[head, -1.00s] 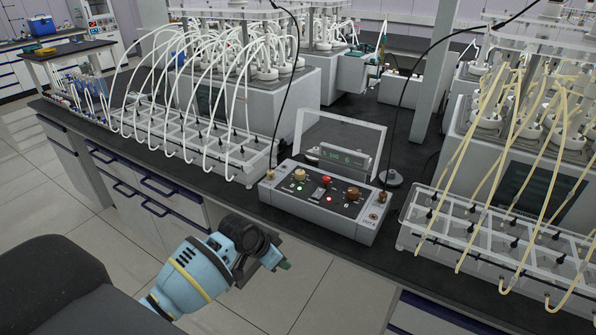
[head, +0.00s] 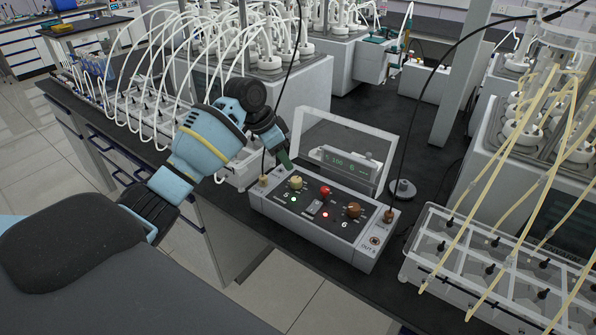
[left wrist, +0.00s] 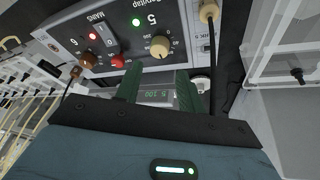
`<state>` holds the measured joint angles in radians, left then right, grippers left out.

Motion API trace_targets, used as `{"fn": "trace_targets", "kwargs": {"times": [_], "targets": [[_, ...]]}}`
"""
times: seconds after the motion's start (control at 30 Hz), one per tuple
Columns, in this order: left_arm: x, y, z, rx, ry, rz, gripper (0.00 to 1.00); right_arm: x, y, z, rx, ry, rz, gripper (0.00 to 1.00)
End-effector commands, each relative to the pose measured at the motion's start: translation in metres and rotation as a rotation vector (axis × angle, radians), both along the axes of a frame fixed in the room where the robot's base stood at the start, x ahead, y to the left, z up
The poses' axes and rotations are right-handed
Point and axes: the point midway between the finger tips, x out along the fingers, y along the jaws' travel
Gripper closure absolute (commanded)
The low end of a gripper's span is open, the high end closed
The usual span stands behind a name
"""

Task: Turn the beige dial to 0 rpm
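The beige dial (head: 295,182) is on the left of the control box's sloped front panel, beside a lit green lamp and the digit 5. It also shows in the left wrist view (left wrist: 160,46), with a scale around it. My left gripper (head: 286,160) is above and just behind the dial, apart from it. In the left wrist view, its two green fingers (left wrist: 158,72) are spread with nothing between them; the dial is just beyond their tips. The display (left wrist: 158,96) reads 5 and 100. My right gripper is not in view.
A red knob (head: 325,190), a brown dial (head: 353,210) and a lit red lamp share the panel. A clear raised cover (head: 345,135) stands behind. Black cables rise from the box's sides. Tube-filled racks stand left and right (head: 500,265).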

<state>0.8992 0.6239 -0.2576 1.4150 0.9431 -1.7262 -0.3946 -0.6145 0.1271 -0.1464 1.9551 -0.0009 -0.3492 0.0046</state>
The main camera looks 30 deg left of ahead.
Motion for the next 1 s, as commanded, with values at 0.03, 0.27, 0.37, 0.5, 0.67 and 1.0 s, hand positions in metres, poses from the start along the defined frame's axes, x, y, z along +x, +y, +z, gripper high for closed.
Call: {"fn": "trace_targets", "kwargs": {"times": [0.03, 0.27, 0.37, 0.5, 0.67, 1.0], "targets": [[0.000, -0.001, -0.002, -0.001, 0.001, 0.000, 0.61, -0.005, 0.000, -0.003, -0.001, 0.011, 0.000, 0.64], [0.007, -0.007, -0.024, -0.001, 0.002, -0.001, 0.61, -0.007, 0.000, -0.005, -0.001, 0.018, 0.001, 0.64], [0.012, -0.012, -0.039, -0.003, 0.002, 0.000, 0.61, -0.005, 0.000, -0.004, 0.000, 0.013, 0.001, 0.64], [0.017, -0.016, -0.056, -0.001, 0.001, 0.001, 0.61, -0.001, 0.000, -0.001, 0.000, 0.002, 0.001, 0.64], [0.021, -0.019, -0.068, -0.001, -0.001, 0.001, 0.61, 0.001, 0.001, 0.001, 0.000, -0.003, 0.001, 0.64], [0.023, -0.020, -0.072, 0.000, -0.002, 0.000, 0.61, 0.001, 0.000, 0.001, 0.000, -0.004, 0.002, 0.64]]}}
